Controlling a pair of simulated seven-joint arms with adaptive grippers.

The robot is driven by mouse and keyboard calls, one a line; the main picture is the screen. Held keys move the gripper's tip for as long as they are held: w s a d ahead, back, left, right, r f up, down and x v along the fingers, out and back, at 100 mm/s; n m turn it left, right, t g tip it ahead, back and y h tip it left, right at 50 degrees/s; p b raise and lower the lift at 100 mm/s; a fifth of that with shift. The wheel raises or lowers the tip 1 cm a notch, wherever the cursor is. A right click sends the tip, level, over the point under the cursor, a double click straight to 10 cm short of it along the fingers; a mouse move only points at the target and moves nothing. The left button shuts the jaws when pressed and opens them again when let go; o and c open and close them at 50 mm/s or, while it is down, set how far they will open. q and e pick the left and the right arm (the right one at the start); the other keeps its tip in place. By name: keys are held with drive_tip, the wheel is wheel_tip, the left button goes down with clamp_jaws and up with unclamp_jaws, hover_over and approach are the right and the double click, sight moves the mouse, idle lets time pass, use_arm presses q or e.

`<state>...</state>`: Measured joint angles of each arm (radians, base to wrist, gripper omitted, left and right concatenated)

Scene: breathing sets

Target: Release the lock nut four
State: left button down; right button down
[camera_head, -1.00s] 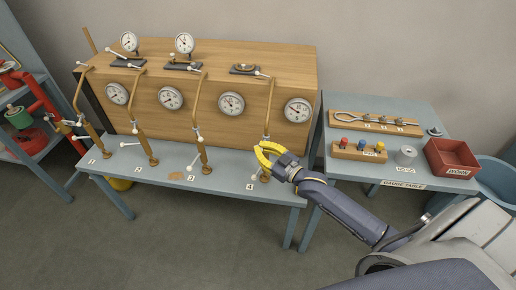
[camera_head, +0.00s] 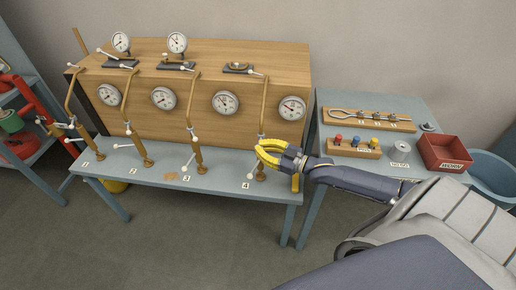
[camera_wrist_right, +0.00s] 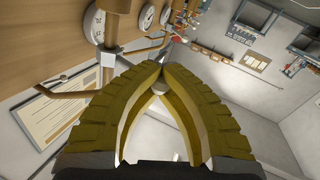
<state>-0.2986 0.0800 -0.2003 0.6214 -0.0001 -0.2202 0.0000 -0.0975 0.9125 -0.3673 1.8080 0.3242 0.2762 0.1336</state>
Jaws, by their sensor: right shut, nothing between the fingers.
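Station four's brass pipe (camera_head: 263,125) stands at the right end of the bench, by the label 4 (camera_head: 245,185). A white-knobbed lever (camera_head: 250,175) sits at its foot. My right gripper (camera_head: 258,154) has yellow fingers and is at this pipe, in front of its lower part. The fingers hide part of the pipe, and I cannot make out the lock nut itself. In the right wrist view the fingertips (camera_wrist_right: 166,72) meet, and a small round grey knob (camera_wrist_right: 159,88) shows in the gap behind them. The left gripper is out of view.
Stations one to three stand left along the blue bench (camera_head: 222,172), before a wooden gauge panel (camera_head: 200,75). At right, the gauge table holds a peg rack (camera_head: 354,148), a metal cup (camera_head: 400,151) and a red bin (camera_head: 445,153). Floor in front is clear.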

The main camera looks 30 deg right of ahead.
drive_tip(key=shift+a+r, duration=0.15)
drive_tip(key=shift+r, duration=0.05)
drive_tip(key=c, duration=1.8)
unclamp_jaws()
drive_tip(key=o, duration=0.5)
drive_tip(key=shift+f, duration=0.1)
drive_tip(key=shift+s, duration=0.1)
drive_tip(key=v, duration=1.2)
